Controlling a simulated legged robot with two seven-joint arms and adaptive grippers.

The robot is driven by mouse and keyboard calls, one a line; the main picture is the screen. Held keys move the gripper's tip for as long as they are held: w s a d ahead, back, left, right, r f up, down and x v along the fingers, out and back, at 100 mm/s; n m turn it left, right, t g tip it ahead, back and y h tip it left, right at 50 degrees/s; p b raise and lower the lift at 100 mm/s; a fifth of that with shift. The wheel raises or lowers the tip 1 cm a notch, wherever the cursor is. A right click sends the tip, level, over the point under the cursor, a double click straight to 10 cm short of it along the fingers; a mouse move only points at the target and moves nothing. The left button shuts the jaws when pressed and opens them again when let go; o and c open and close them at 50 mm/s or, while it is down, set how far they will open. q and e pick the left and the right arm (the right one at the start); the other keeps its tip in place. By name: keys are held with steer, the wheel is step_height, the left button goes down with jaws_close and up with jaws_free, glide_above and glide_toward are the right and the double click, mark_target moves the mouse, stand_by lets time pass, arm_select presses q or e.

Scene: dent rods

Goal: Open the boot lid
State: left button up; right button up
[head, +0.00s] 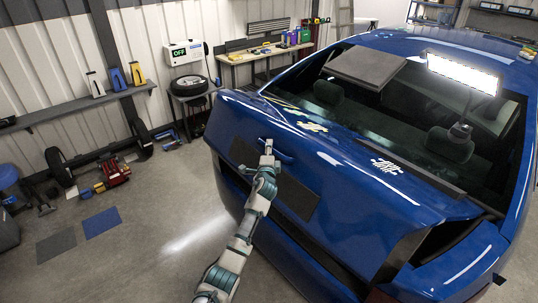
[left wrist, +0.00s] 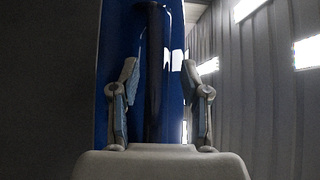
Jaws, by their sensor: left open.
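The blue boot lid (head: 340,185) of the car fills the middle of the head view. A dark gap shows under its lower edge and at its right corner, so it stands slightly raised. A blue handle (head: 284,157) sits on its rear face. My left gripper (head: 268,146) is at this handle, in front of the lid. In the left wrist view my left gripper (left wrist: 160,85) is open, its fingers on either side of a dark upright bar (left wrist: 154,70) before a blue surface (left wrist: 112,60). Contact cannot be told. My right gripper is not in view.
A lamp panel (head: 462,74) and a dark flat pad (head: 365,66) are at the rear window. A workbench (head: 262,56) and a wall shelf (head: 80,108) line the back wall. Floor mats (head: 101,222) lie at left. The floor left of the car is mostly clear.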

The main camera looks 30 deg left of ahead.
arm_select(q)
steer(key=v, duration=0.7)
steer(key=shift+s, duration=0.35)
